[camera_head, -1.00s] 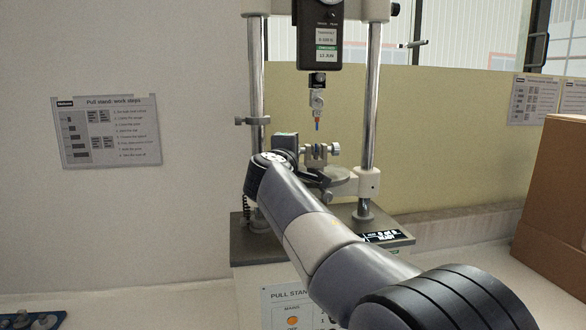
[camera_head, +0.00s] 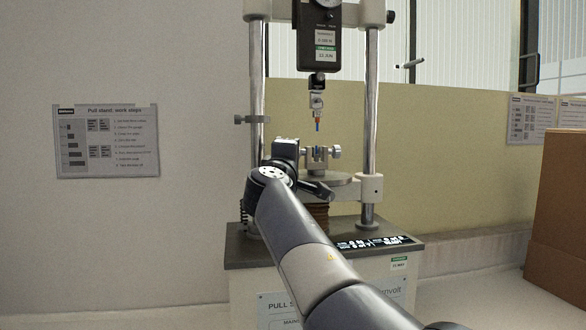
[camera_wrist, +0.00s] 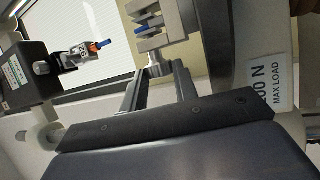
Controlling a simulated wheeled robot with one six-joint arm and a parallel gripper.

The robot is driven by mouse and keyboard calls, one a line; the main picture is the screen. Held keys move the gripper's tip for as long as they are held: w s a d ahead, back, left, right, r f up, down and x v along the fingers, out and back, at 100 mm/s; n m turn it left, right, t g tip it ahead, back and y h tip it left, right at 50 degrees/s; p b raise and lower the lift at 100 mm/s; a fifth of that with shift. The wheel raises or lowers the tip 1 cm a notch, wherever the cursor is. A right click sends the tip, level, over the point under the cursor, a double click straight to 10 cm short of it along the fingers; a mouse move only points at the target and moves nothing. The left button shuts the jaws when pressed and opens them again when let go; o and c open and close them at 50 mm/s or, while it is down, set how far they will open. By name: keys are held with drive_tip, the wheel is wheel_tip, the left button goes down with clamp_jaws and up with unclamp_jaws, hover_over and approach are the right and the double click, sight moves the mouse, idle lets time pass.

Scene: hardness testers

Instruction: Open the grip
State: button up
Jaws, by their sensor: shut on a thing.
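The pull stand's lower grip (camera_head: 317,158) is a small metal vise with screw knobs at its sides, on a round plate. In the wrist view the lower grip (camera_wrist: 165,22) shows its grooved jaws, with a blue piece (camera_wrist: 141,30) at them. My gripper (camera_wrist: 157,78) is shut on the grip's near-side knob (camera_wrist: 155,70), whose stem shows between the fingers. In the head view my gripper (camera_head: 288,150) is at the grip's left side and hides that knob. The upper grip (camera_head: 317,100) hangs above, apart from the lower one, with a blue tip pointing down.
The force gauge (camera_head: 318,40) hangs between two steel columns (camera_head: 371,110). A cardboard box (camera_head: 560,210) is at the right. A work-steps sheet (camera_head: 107,140) is on the left wall.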

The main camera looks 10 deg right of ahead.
idle(0.3)
drive_tip(key=o, duration=1)
drive_tip(key=shift+r+p, duration=0.25)
drive_tip(key=shift+p, duration=0.9)
drive_tip(key=shift+r+g+p, duration=0.15)
drive_tip(key=shift+g+p, duration=0.25)
drive_tip(key=shift+p, duration=0.65)
drive_tip(key=shift+n+p, duration=0.3)
drive_tip(key=shift+p, duration=0.2)
drive_tip(key=g+p, duration=0.1)
drive_tip(key=p, duration=0.6)
drive_tip(key=n+g+y+p, duration=0.1)
drive_tip(key=g+p, duration=0.1)
drive_tip(key=p, duration=0.6)
drive_tip(key=shift+r+y, duration=0.3)
drive_tip(key=shift+r, duration=0.1)
